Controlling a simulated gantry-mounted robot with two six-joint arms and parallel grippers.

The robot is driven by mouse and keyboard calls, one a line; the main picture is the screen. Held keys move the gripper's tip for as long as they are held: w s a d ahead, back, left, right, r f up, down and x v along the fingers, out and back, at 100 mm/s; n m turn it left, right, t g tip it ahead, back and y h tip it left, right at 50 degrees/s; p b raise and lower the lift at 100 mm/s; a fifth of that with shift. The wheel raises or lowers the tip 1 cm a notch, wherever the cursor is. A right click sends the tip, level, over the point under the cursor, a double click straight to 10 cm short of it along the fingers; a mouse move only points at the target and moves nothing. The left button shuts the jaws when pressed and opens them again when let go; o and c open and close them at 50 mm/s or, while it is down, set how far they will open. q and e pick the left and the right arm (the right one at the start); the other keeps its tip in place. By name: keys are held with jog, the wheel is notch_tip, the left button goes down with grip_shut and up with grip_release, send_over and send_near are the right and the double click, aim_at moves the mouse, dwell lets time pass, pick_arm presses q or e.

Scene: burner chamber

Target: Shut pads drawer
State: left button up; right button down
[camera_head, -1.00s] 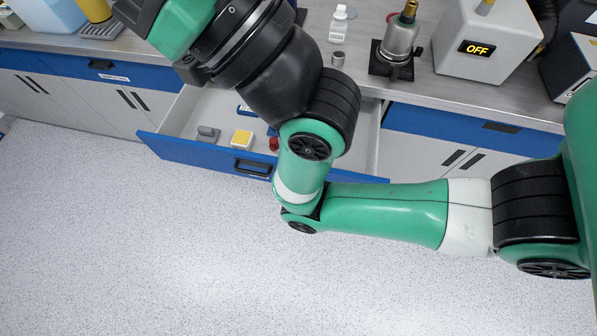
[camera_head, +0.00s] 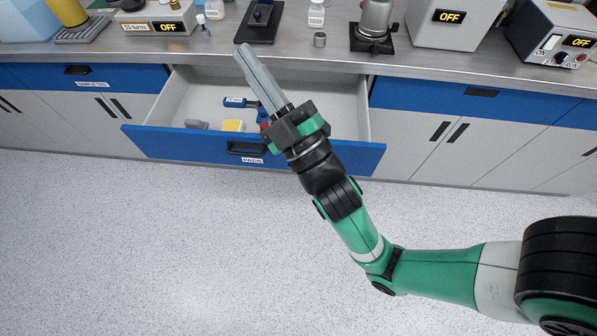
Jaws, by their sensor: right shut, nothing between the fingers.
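The pads drawer (camera_head: 330,150) is pulled out from the bench, with a blue front, a dark handle (camera_head: 246,148) and a small label below it. Inside lie a yellow pad (camera_head: 232,126), a grey item (camera_head: 197,125) and a blue-and-white item (camera_head: 240,102); a red item is partly hidden by my gripper. My right gripper (camera_head: 241,51) reaches over the drawer from the front, its long grey fingers together and empty, pointing up-left toward the bench edge. Its wrist hangs over the drawer front, right of the handle; I cannot tell whether it touches. My left gripper is not in view.
Shut blue drawers (camera_head: 480,98) flank the open one. The speckled floor in front is clear.

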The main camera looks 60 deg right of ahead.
pick_arm(q)
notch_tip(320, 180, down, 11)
jog(key=b, duration=1)
pick_arm(e)
jog(key=s+d+f+n+g, duration=0.15)
jog(key=s+f, duration=0.25)
jog(key=f, duration=1)
jog(key=s+d+f+n+g+y, duration=0.1)
jog(key=s+f+n+g, duration=0.25)
jog(key=f, duration=0.95)
jog(key=s+d+f+n+g, duration=0.15)
jog(key=s+f, duration=0.35)
jog(key=f, duration=0.9)
pick_arm(q)
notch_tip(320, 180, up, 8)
jog(key=p, duration=0.8)
pick_arm(e)
jog(key=d+x, duration=0.1)
jog(key=x, duration=1.2)
jog(key=shift+s+d+n, duration=0.3)
jog(key=shift+s+n, duration=0.05)
jog(key=shift+n, duration=0.1)
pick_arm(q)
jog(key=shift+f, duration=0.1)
pick_arm(e)
jog(key=shift+g, duration=0.25)
